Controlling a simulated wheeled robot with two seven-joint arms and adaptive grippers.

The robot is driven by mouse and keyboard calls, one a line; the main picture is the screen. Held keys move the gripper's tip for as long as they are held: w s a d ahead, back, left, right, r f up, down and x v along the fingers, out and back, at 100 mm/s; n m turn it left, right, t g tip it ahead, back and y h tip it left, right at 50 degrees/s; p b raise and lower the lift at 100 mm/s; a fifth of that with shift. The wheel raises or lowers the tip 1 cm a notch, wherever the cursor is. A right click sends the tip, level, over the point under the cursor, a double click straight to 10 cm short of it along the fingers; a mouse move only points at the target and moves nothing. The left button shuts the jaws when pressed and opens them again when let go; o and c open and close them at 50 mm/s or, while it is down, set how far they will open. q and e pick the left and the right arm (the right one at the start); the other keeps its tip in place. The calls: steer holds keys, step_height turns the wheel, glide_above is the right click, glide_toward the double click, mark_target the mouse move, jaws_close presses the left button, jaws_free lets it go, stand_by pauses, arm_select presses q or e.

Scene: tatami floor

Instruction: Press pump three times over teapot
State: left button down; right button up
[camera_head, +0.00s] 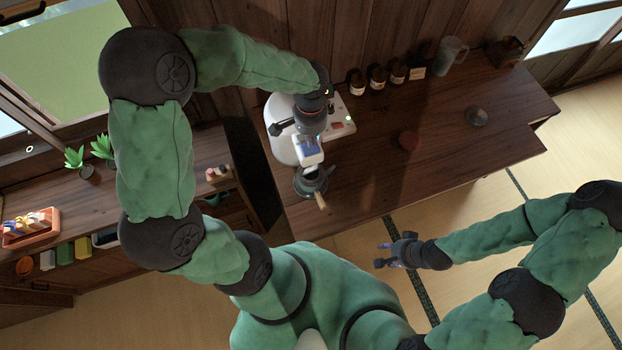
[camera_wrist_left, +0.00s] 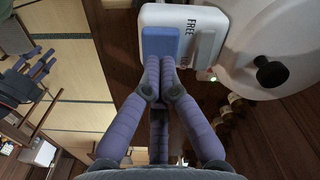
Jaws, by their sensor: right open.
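A white pump dispenser (camera_head: 279,138) stands on the wooden counter. Its blue button (camera_head: 307,149) faces up, and it also shows in the left wrist view (camera_wrist_left: 162,42) beside the word FREE. A dark teapot (camera_head: 314,186), its wooden handle toward me, sits under the spout end, partly hidden by it. My left gripper (camera_head: 311,124) is above the dispenser. In the left wrist view its purple fingers (camera_wrist_left: 160,88) are together at the near edge of the blue button; I cannot tell whether they touch it. My right gripper (camera_head: 385,255) is open and empty, away from the counter.
Several dark jars (camera_head: 377,79) and a grey mug (camera_head: 451,54) line the back of the counter (camera_head: 450,155). The counter's front right is clear. A shelf with plants stands left.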

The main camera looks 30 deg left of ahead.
arm_select(q)
step_height(320, 180, up, 6)
steer(key=p, duration=0.4)
stand_by(0.3)
stand_by(0.5)
